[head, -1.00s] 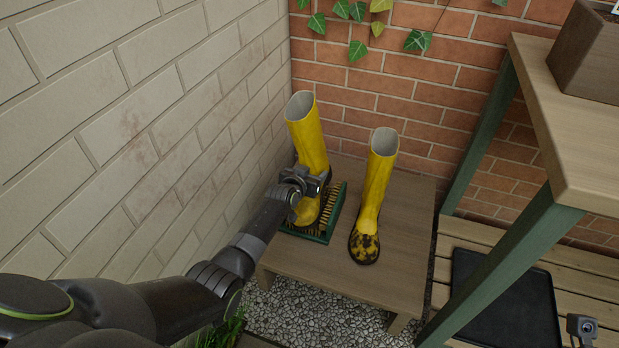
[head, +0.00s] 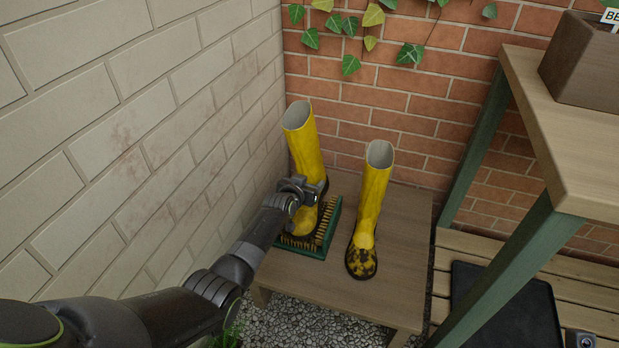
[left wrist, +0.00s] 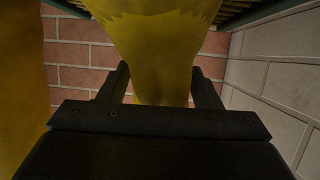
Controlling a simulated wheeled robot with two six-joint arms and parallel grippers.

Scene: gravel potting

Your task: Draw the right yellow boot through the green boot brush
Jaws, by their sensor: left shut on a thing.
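Two yellow boots stand upright. The boot at the picture's left (head: 303,150) is over the green boot brush (head: 317,250), its foot among the bristles; whether it touches the base is hidden. My left gripper (head: 303,188) is shut on this boot low on its shaft. The left wrist view shows the yellow boot (left wrist: 160,50) between the fingers (left wrist: 160,90). The other boot (head: 370,205), with dark mud on its toe, stands just right of the brush, apart from it. Part of my right gripper (head: 580,340) shows at the bottom right edge; its jaws are unclear.
The boots and brush are on a low wooden bench (head: 400,285) in a corner between a pale block wall (head: 130,130) and a red brick wall (head: 440,100). A green-legged table (head: 575,140) stands at right. A black tray (head: 505,305) lies on slats below it.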

